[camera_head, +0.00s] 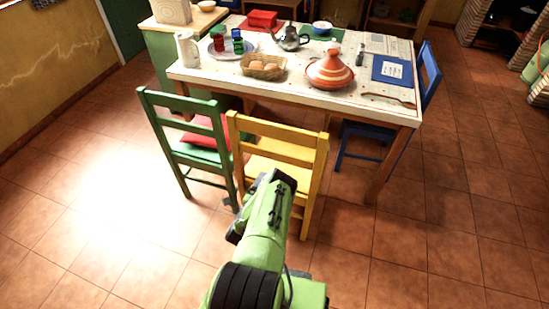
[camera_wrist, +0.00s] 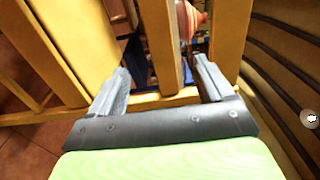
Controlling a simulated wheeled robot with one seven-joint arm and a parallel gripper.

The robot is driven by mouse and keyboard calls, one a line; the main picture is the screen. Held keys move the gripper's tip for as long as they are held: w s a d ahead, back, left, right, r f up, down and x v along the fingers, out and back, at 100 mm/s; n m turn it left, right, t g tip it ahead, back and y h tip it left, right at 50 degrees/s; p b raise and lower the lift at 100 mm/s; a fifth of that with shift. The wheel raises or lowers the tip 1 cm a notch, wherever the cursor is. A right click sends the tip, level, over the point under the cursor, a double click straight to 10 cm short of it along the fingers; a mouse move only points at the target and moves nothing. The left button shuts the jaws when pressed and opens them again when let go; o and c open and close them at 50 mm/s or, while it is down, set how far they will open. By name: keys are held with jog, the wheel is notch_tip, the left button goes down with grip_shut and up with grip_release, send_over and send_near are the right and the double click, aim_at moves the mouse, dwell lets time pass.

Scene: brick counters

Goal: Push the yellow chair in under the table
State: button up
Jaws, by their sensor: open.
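The yellow chair (camera_head: 275,132) stands upright at the near side of the table (camera_head: 383,113), its back towards me. Its seat lies between its back and the table. My arm reaches up to the chair back and hides part of its lower half; the fingertips are hidden in the head view. In the wrist view my gripper (camera_wrist: 165,82) is open, with its two fingers apart on either side of an upright yellow slat (camera_wrist: 162,45) of the chair back. I cannot tell whether the fingers touch the slat.
A green chair (camera_head: 182,103) with a red cushion stands close on the left. A blue chair (camera_head: 430,72) is at the table's right end. A tagine (camera_head: 331,72), an egg basket (camera_head: 263,67) and other tableware are on the table. The tiled floor at right is clear.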

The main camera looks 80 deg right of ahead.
aim_at(275, 157)
jog(key=d+b, duration=0.4)
jog(key=d, duration=0.1)
jog(key=s+d+b, duration=0.1)
jog(key=d+b, duration=0.3)
jog(key=d, duration=0.1)
jog(key=d+b, duration=0.5)
jog(key=shift+s+f, duration=0.2)
jog(key=shift+s, duration=0.2)
jog(key=shift+d+r, duration=0.15)
jog(key=shift+d, duration=0.4)
grip_shut()
